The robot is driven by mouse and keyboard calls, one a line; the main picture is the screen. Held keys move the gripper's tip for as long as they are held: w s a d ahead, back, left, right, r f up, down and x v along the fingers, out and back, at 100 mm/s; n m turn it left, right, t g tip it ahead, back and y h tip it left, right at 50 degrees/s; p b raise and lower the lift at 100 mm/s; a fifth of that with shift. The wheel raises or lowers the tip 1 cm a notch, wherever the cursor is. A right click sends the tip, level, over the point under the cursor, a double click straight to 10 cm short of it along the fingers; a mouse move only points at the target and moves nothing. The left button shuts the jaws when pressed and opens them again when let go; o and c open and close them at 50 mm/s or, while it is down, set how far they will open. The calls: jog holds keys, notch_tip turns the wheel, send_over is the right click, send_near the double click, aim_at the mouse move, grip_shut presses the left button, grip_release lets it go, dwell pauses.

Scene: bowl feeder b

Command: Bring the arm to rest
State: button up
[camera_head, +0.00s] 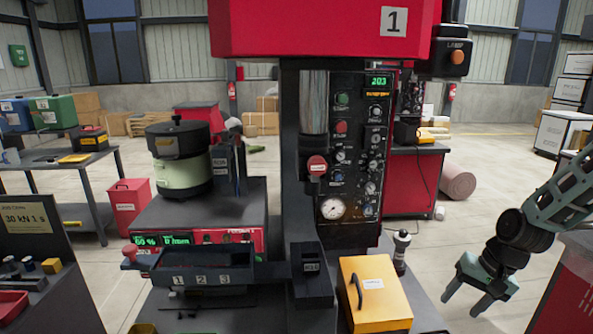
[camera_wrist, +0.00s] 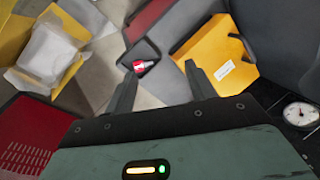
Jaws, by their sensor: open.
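My gripper (camera_head: 478,290) hangs at the right of the head view, at the end of my arm, with its two fingers apart and pointing down. It is to the right of the red and black press (camera_head: 342,170) and of the yellow box (camera_head: 375,292), clear of both. In the wrist view my gripper (camera_wrist: 160,85) shows two dark fingers spread with nothing held between them. A small red and white item (camera_wrist: 139,66) lies beyond the fingertips; I cannot tell what it is.
The bowl feeder (camera_head: 182,160) stands left of the press, with a numbered tray (camera_head: 200,280) in front. A red cabinet (camera_head: 568,300) stands close to the right of my gripper. The yellow box (camera_wrist: 215,62) is near the right finger in the wrist view. Open floor (camera_head: 490,170) lies behind.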

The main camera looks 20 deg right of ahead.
jog(key=a+r+n+g+h+b, duration=0.1)
jog(key=a+r+n, duration=0.25)
jog(key=a, duration=0.75)
jog(key=a+r+n+g+h+b, duration=0.15)
jog(key=a+n, duration=0.35)
jog(key=a, duration=0.6)
jog(key=s+a+r+n, duration=0.3)
jog(key=s+a, duration=0.3)
jog(key=a, duration=0.1)
jog(key=s+a+r+n+b, duration=0.1)
jog(key=s+a+r+n, duration=0.2)
jog(key=s+a, duration=0.4)
jog(key=shift+a+n+b, duration=0.3)
jog(key=shift+a+n, duration=0.35)
jog(key=shift+a, duration=0.15)
